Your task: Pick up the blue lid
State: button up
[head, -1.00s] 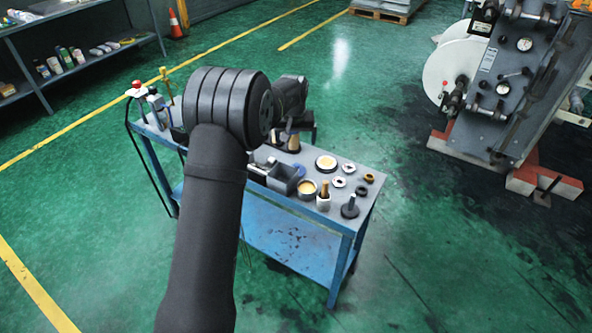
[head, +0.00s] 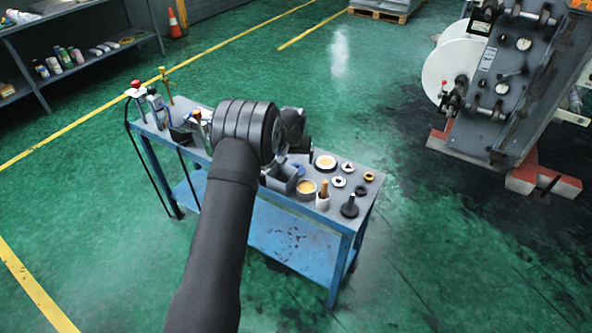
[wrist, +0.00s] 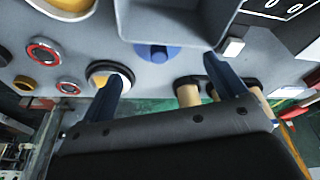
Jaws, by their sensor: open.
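The blue lid (wrist: 158,51) lies on the grey bench top in the wrist view, beside a grey bin (wrist: 180,32) whose edge covers part of it. In the head view a small part of the blue lid (head: 299,169) shows just below my gripper (head: 300,147). My gripper (wrist: 165,85) is open and empty, one dark blue finger to each side of the lid in the wrist view. The lid appears beyond the fingertips. I cannot tell the exact height above it.
The blue bench (head: 345,217) holds a brass-coloured cup (head: 307,189), a dark stand (head: 349,206) and several rings at its right end. Bottles and a red-topped device (head: 136,90) crowd the left end. Pale cylinders (wrist: 188,94) stand near the right finger.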

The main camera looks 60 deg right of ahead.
aim_at(296, 164)
jog(key=shift+x, duration=2.6)
jog(key=shift+a, duration=0.1)
jog(key=c, duration=1)
